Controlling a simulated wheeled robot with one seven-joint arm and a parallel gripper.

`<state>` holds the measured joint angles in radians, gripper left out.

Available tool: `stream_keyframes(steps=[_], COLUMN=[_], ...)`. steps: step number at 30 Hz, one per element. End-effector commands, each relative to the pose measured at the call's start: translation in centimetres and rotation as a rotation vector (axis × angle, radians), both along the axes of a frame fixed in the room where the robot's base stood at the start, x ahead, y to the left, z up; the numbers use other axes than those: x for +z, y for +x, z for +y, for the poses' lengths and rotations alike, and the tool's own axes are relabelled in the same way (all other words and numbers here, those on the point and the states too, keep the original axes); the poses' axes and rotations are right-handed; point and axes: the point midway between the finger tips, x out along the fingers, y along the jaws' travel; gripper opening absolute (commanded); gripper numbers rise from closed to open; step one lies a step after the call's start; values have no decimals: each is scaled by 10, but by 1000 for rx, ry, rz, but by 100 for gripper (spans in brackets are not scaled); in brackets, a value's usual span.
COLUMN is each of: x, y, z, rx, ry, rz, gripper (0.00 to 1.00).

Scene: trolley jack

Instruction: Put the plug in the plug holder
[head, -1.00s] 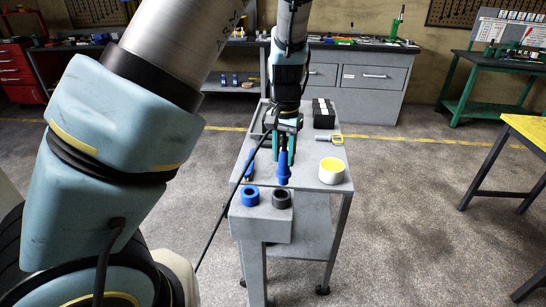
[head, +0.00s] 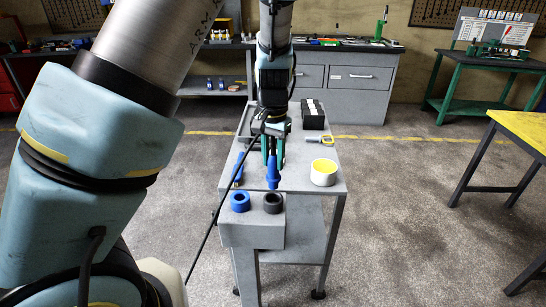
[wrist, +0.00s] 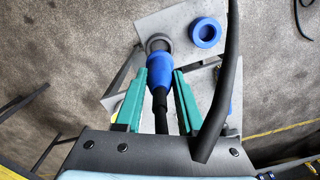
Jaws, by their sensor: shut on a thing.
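A blue plug (head: 273,173) with a dark cable is held between the green fingers of my gripper (head: 273,157). In the wrist view the gripper (wrist: 160,78) is shut around the plug (wrist: 159,69), whose front end points at the dark round holder (wrist: 158,43). In the head view the plug is just behind the dark holder (head: 273,203), on the grey box at the trolley's front. I cannot tell whether they touch. A blue ring-shaped holder (head: 240,201) stands left of the dark one. It also shows in the wrist view (wrist: 206,33).
A black cable (wrist: 228,80) crosses the wrist view close to the right finger.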

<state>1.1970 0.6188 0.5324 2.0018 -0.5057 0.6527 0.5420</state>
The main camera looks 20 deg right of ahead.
Motion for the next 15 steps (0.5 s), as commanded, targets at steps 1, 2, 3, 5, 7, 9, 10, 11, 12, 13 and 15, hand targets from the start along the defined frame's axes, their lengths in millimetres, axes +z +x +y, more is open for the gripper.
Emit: stream_keyframes(steps=[1, 2, 3, 5, 7, 9, 10, 11, 12, 13, 15], x=[-9, -12, -15, -20, -24, -27, -28, -29, -30, -31, -31], y=[0, 0, 0, 0, 0, 0, 0, 0, 0, 0, 0], z=[0, 0, 0, 0, 0, 0, 0, 0, 0, 0, 0], rx=[1, 1, 1, 1, 1, 1, 1, 1, 1, 1, 1], ry=[0, 1, 1, 0, 1, 1, 1, 1, 1, 1, 1], rz=[0, 1, 1, 1, 1, 1, 1, 1, 1, 1, 1], gripper=[0, 0, 0, 0, 0, 0, 0, 0, 0, 0, 0])
